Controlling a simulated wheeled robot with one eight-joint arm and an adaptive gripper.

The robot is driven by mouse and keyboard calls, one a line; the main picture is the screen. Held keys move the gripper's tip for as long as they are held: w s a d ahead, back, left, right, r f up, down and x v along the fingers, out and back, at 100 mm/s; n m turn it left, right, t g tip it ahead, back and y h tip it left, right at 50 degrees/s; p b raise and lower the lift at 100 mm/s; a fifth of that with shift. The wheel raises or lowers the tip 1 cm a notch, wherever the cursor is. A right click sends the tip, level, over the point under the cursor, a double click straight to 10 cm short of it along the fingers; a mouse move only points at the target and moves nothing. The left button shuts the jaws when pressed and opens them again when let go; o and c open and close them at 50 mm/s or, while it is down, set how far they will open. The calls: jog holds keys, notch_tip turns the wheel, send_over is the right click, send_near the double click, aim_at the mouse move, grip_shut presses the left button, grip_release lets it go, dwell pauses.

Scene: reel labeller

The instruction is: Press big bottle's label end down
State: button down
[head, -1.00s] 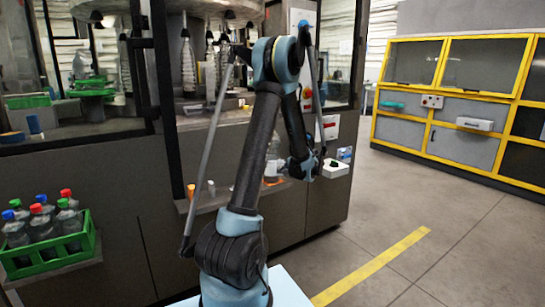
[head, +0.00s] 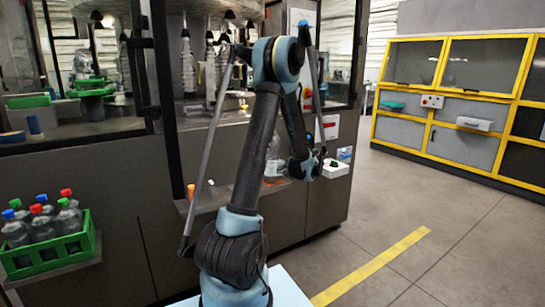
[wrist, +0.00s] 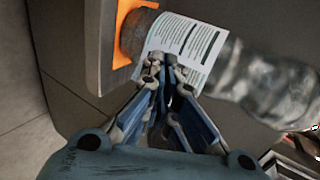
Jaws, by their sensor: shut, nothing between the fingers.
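The big bottle (wrist: 265,80) is clear plastic with a white printed label (wrist: 185,40) around it. It lies across the upper part of the wrist view, its base end near an orange patch (wrist: 121,35). My gripper (wrist: 163,63) is shut and empty, its fingertips at the label's near edge and covering part of it. I cannot tell whether the fingertips touch the label or whether its end lies flat. In the head view the bottle (head: 272,170) stands upright at the machine's front ledge, partly hidden by my arm; my gripper is not clear there.
A small orange item (head: 191,190) is on the ledge. A white box (head: 336,169) sits at the machine's right corner. Yellow-framed cabinets (head: 455,95) stand at the right, with open floor before them.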

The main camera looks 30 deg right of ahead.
jog(key=shift+w, duration=0.85)
dwell(2.1)
jog(key=shift+d, duration=0.55)
dwell(0.9)
dwell(0.3)
jog(key=shift+s+d, duration=0.2)
jog(key=shift+s, duration=2.75)
